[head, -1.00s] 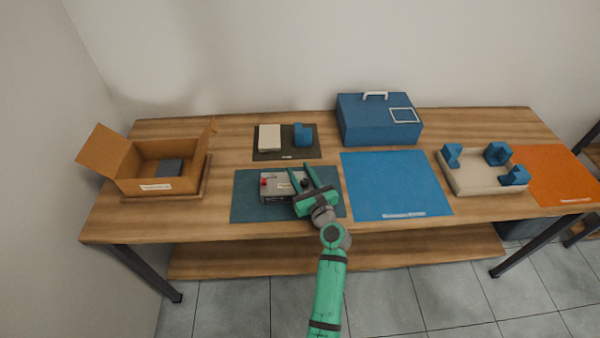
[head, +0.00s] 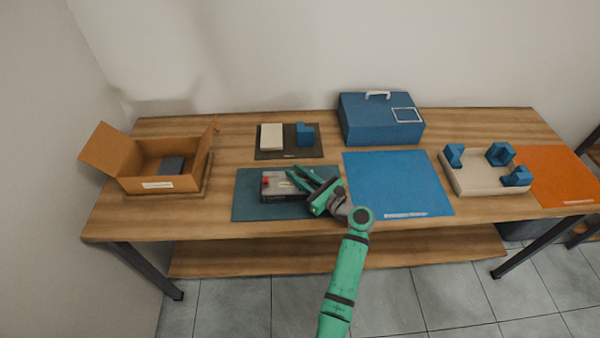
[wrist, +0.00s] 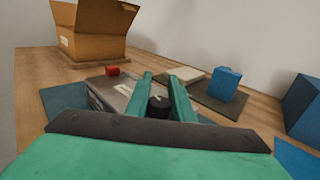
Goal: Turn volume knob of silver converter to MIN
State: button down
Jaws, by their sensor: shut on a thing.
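The silver converter (head: 270,188) lies on a dark teal mat (head: 247,207) at the left-middle of the table. It has a red part (head: 266,181) at its left end, which also shows in the wrist view (wrist: 112,71). The black volume knob (wrist: 158,104) is between my gripper's fingers in the wrist view. My gripper (head: 298,177) reaches over the converter from the lower right and is shut on the knob. The fingers hide the knob in the head view. I cannot read any MIN mark or the knob's setting.
An open cardboard box (head: 158,184) stands at the left. Behind the converter, a dark mat (head: 288,154) carries a cream block (head: 271,136) and a blue block (head: 305,134). A blue case (head: 370,130) stands at the back. A blue mat (head: 398,185) lies clear to the right.

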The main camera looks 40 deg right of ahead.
jog(key=n+g+y, duration=0.1)
jog(key=n+y, duration=0.1)
jog(key=a+n+g+y, duration=0.1)
jog(key=y, duration=0.2)
jog(key=n+g+y, duration=0.1)
jog(key=n+y, duration=0.1)
jog(key=y, duration=0.1)
jog(key=shift+s+a+r+n+g, duration=0.1)
jog(key=shift+s+a+n+g, duration=0.1)
jog(key=shift+s+n+g, duration=0.1)
jog(key=shift+s+a+n+g+y, duration=0.15)
jog(key=shift+s+n+g+y, duration=0.05)
jog(key=shift+n+g+y, duration=0.5)
jog(key=shift+s+a+n+g+y, duration=0.2)
jog(key=shift+n+g+y, duration=0.35)
jog(key=shift+g, duration=0.2)
jog(key=shift+s+a+n+g+y, duration=0.15)
jog(key=shift+n+g+y, duration=0.5)
jog(key=shift+g, duration=0.1)
jog(key=shift+a, duration=0.1)
jog(key=c, duration=1.5)
grip_release()
jog(key=shift+c, duration=0.2)
jog(key=shift+v, duration=3.8)
jog(key=shift+w, duration=0.1)
